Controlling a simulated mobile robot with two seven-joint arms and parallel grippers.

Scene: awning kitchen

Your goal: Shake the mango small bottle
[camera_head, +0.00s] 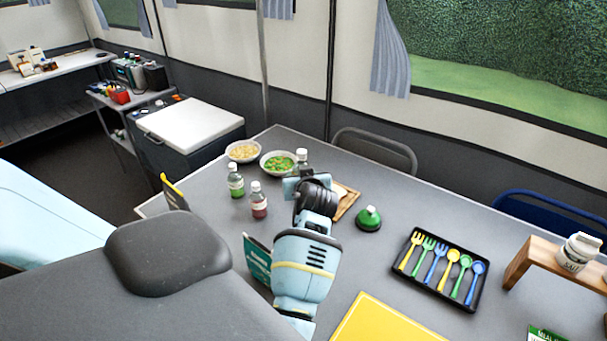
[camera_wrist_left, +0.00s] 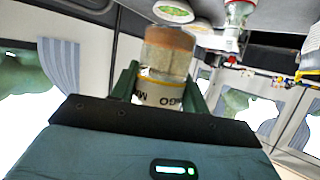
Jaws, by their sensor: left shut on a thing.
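The mango small bottle (camera_wrist_left: 168,52) is between the fingers of my left gripper (camera_wrist_left: 160,85) in the left wrist view. It holds orange-brown contents and has a pale label with dark letters, partly hidden by the gripper. In the head view my left gripper (camera_head: 301,182) is over the far part of the grey table, shut on a small bottle (camera_head: 302,156) whose upper part shows above it. I cannot tell how far its base is from the table. My right gripper is in neither view.
A green bottle (camera_head: 236,182) and a red one (camera_head: 259,202) stand just left of the gripper. Two food bowls (camera_head: 243,151) (camera_head: 278,163) are behind them. A green domed item (camera_head: 369,218), a cutlery tray (camera_head: 413,284) and a yellow board (camera_head: 385,322) lie to the right.

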